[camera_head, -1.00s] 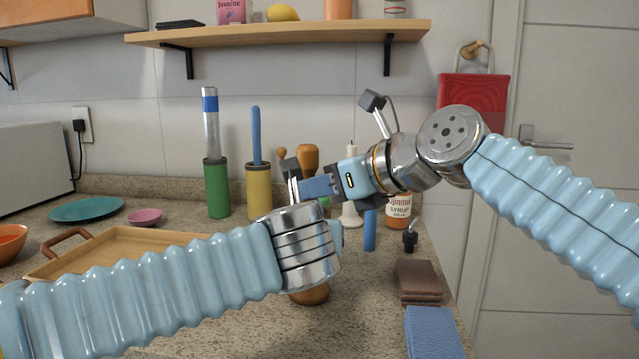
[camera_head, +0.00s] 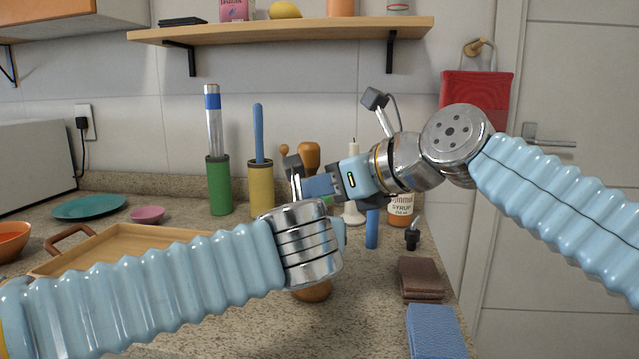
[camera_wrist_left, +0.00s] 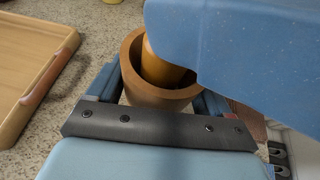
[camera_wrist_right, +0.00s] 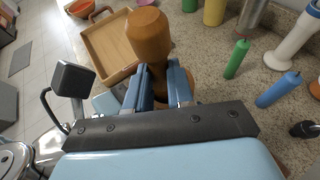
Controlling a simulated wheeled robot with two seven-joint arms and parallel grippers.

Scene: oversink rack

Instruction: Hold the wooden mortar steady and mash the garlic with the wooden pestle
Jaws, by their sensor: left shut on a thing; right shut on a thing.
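The wooden mortar (camera_wrist_left: 135,88) is a brown round cup on the counter. My left gripper (camera_wrist_left: 158,100) is shut around its sides. In the head view only the mortar's lower part (camera_head: 313,291) shows below my left wrist. The wooden pestle (camera_wrist_right: 148,38) has a rounded knob, which also shows in the head view (camera_head: 309,154). My right gripper (camera_wrist_right: 160,84) is shut on the pestle's shaft below the knob, above the mortar. The pestle's lower end (camera_wrist_left: 160,68) is inside the mortar, partly covered by my right gripper. I see no garlic; the mortar's inside is mostly hidden.
A wooden tray (camera_head: 125,243) lies left of the mortar. Green (camera_head: 218,188) and yellow (camera_head: 261,190) holders stand behind. A shelf (camera_head: 290,35) hangs above.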

